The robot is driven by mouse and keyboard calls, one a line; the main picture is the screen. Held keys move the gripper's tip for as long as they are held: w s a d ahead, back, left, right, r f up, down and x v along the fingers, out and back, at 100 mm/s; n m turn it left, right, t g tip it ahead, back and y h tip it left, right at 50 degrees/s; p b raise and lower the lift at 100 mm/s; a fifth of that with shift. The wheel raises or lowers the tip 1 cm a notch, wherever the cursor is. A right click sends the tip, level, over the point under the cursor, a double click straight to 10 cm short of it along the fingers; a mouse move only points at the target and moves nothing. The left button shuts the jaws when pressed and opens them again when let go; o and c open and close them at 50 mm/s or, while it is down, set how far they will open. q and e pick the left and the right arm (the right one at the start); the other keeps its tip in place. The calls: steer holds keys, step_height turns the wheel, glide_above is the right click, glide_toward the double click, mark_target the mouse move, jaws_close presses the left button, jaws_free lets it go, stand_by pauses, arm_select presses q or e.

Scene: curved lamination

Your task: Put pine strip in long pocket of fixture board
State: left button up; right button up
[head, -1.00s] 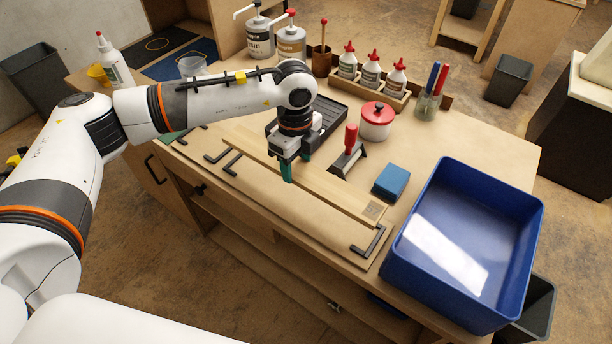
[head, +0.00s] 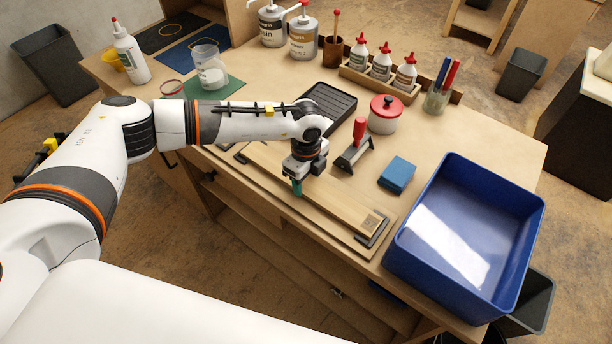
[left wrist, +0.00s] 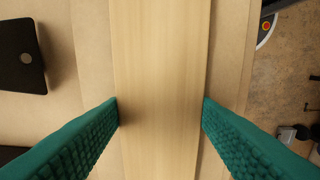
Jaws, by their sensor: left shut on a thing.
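The pine strip (head: 345,203) is a long pale plank with a dark square mark near its right end. It lies along the fixture board (head: 345,238), covering most of it, with its right end beside a dark corner bracket (head: 380,230). I cannot tell whether it rests in the long pocket or is slightly above it. My left gripper (head: 298,186) is shut across the strip's middle. In the left wrist view, its green fingers (left wrist: 160,112) touch both long edges of the strip (left wrist: 160,60). My right gripper is not in view.
A deep blue bin (head: 470,240) stands at the table's right end. Behind the strip are a blue block (head: 397,174), a red-handled tool (head: 356,148), a red-lidded pot (head: 384,115) and a black tray (head: 328,108). Glue bottles (head: 381,62) stand in a rack farther back.

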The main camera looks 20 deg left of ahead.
mark_target(306, 183)
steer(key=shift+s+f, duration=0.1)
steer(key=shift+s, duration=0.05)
arm_select(q)
steer(key=o, duration=0.8)
steer(key=shift+f, duration=0.2)
steer(key=shift+c, duration=0.2)
steer(key=o, duration=0.4)
steer(key=shift+r, duration=0.1)
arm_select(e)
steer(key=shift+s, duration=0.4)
arm_select(q)
steer(key=shift+o, duration=0.2)
steer(key=shift+r, duration=0.1)
steer(key=shift+r, duration=0.15)
step_height(306, 183, up, 12)
steer(key=b, duration=0.2)
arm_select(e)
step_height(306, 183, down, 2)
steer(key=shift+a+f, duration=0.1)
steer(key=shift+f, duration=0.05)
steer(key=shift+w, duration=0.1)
